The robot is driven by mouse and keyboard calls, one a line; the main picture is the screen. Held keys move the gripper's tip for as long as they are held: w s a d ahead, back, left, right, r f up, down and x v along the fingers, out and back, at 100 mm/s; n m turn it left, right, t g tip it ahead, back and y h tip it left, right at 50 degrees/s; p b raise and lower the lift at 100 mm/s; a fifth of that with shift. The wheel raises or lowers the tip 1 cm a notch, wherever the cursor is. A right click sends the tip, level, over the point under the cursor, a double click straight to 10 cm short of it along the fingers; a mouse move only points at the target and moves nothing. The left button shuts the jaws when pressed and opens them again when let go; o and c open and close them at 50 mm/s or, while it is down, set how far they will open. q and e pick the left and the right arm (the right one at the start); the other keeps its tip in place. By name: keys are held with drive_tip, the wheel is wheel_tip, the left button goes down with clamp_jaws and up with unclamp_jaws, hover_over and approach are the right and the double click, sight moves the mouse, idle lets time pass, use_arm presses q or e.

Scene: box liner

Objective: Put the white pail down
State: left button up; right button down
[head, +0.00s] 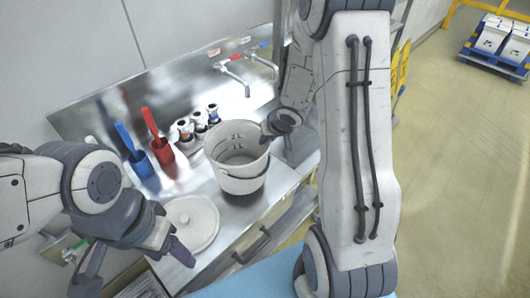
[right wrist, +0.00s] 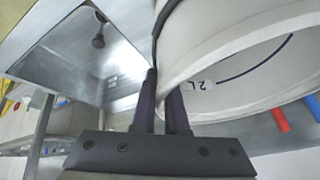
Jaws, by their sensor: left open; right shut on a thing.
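The white pail (head: 238,178) is upright, with volume marks on its inner wall. It is above or on the steel counter (head: 222,212); I cannot tell whether its base touches. My right gripper (head: 268,130) is shut on the pail's rim at its right side. In the right wrist view, the two dark fingers (right wrist: 163,110) pinch the wall of the pail (right wrist: 225,45). My left gripper (head: 182,254) is open and empty, near the counter's front edge, in front of a round white lid (head: 193,222).
Taps (head: 235,75) and a sink lie further back. A blue pallet with white containers (head: 492,38) is far right.

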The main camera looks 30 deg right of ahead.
sight(261, 152)
wheel_tip(261, 152, down, 4)
drive_tip(key=b, duration=0.3)
drive_tip(key=shift+w+f, duration=0.1)
drive_tip(key=c, duration=1.3)
unclamp_jaws()
drive_tip(key=o, duration=0.3)
drive_tip(key=shift+o, duration=0.2)
